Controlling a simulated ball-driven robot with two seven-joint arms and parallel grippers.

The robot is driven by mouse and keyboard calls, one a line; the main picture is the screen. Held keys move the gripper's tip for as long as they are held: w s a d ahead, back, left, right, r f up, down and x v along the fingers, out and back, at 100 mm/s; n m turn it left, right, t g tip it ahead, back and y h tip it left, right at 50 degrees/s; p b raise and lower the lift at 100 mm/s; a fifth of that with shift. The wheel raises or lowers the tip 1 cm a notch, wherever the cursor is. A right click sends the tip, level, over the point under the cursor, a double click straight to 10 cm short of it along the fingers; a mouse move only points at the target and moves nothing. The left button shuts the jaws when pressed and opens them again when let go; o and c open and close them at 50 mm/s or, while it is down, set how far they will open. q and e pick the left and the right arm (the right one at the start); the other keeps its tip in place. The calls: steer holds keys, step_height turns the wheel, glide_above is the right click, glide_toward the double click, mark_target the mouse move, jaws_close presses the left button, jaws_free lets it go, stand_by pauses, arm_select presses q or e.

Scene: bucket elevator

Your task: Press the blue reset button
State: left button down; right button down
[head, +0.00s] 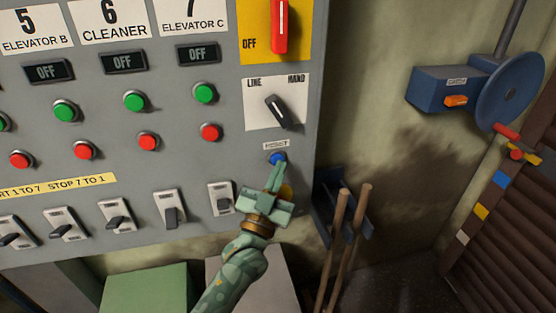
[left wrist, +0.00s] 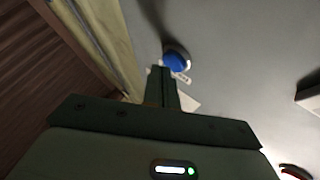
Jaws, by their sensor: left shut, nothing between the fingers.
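The blue reset button (head: 278,158) is a small round button low on the right side of the grey control panel (head: 110,185), under a small label. In the left wrist view the blue button (left wrist: 177,61) stands just beyond my fingertips. My left gripper (head: 276,166) is shut and empty, its fingertips pointing up at the button and overlapping its lower edge in the head view. In the left wrist view the shut fingers (left wrist: 160,72) end beside the button; I cannot tell whether they touch it. My right gripper is in neither view.
Above the button is a black LINE/HAND selector (head: 279,111), and above that a red switch (head: 280,25). Red buttons such as this one (head: 210,132) and toggle switches (head: 221,198) lie left. Wooden handles (head: 345,240) stand right of the panel, below a blue box (head: 440,90).

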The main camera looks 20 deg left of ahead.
arm_select(q)
steer(key=shift+w+a, duration=0.3)
steer(key=shift+w, duration=0.1)
stand_by(0.5)
steer(key=shift+s+d, duration=0.1)
steer(key=shift+s+d+p, duration=0.45)
steer(key=shift+s, duration=0.2)
steer(key=s+d+p, duration=0.1)
steer(key=s, duration=0.1)
steer(key=s+d+p, duration=0.1)
steer(key=s, duration=0.1)
steer(key=shift+d, duration=0.4)
steer(key=shift+f, duration=0.1)
stand_by(0.7)
